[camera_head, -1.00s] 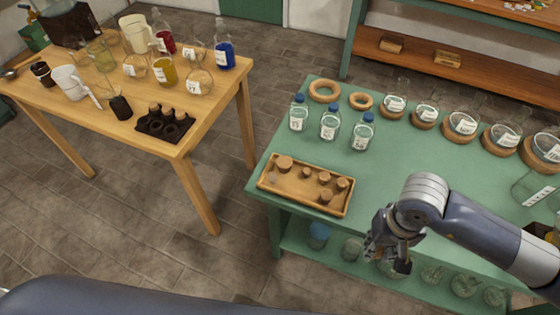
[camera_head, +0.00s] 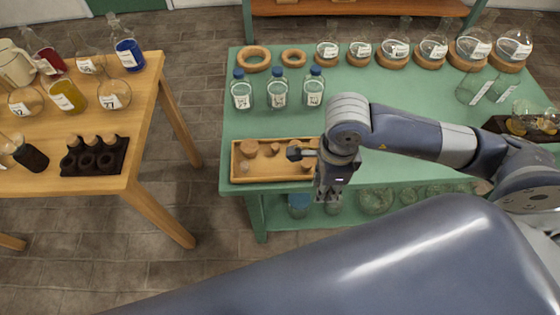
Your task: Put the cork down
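A shallow wooden tray (camera_head: 258,178) lies at the near left edge of the green table. Several brown corks (camera_head: 249,147) stand in it, and my gripper hides part of its right end. My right gripper (camera_head: 308,172) is over the tray's right front corner, its dark fingers pointing left and down. Whether it holds a cork, or how far its fingers are apart, I cannot make out. My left gripper is out of view.
Blue-capped bottles (camera_head: 277,90) stand behind the tray, with cork rings (camera_head: 254,58) beyond. Flasks on cork rings (camera_head: 395,52) line the table's back. A wooden table (camera_head: 150,105) with flasks and a black holder (camera_head: 95,158) stands left, across a floor gap. The green table's middle (camera_head: 375,88) is clear.

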